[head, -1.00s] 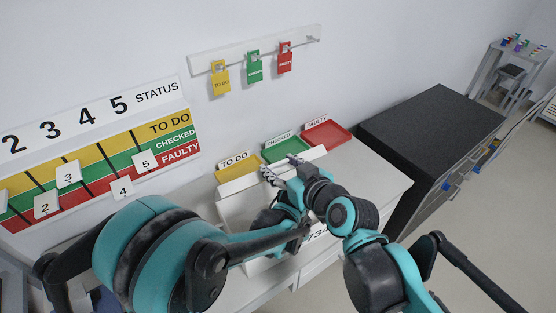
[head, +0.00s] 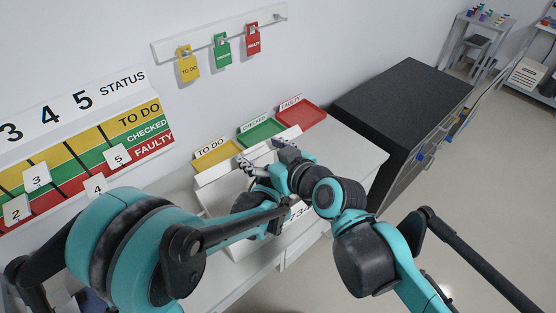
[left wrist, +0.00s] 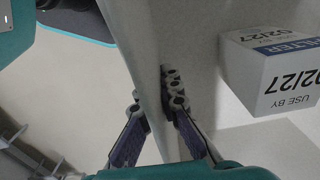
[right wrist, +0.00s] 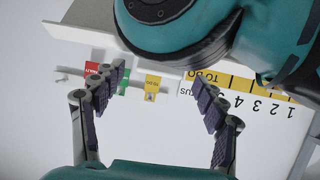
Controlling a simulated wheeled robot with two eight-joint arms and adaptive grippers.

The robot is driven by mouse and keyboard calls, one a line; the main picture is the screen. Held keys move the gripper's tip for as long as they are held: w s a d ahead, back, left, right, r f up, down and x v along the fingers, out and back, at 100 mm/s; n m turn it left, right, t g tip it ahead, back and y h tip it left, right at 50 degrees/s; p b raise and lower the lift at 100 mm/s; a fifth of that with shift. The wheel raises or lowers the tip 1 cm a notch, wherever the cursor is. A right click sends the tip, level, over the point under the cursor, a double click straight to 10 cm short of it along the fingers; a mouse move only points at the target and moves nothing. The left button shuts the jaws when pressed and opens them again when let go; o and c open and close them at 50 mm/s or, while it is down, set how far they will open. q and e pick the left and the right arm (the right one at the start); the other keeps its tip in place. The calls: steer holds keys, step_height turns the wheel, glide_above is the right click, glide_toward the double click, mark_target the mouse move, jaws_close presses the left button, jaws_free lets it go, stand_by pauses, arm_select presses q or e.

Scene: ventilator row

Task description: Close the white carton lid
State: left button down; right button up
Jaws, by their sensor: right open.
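The white carton (head: 206,197) stands open on the white counter, largely hidden behind my arms. A pale upright panel (head: 213,178), which looks like its raised lid, shows along the back. My right gripper (head: 263,153) is over the carton, near that panel's top edge; in the right wrist view (right wrist: 158,78) its fingers are wide apart with nothing between them. My left gripper (left wrist: 155,88) has one finger on each side of a thin white panel (left wrist: 140,40). One of its fingertips is hidden, so I cannot tell whether it grips. A white filter box (left wrist: 285,90) lies beyond the panel.
Yellow (head: 218,157), green (head: 262,132) and red (head: 302,115) trays line the back of the counter. A dark-topped cabinet (head: 400,95) stands right. Coloured tags hang from a wall rail (head: 215,34). Open floor lies front right.

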steer(key=v, duration=1)
steer(key=shift+a, duration=0.1)
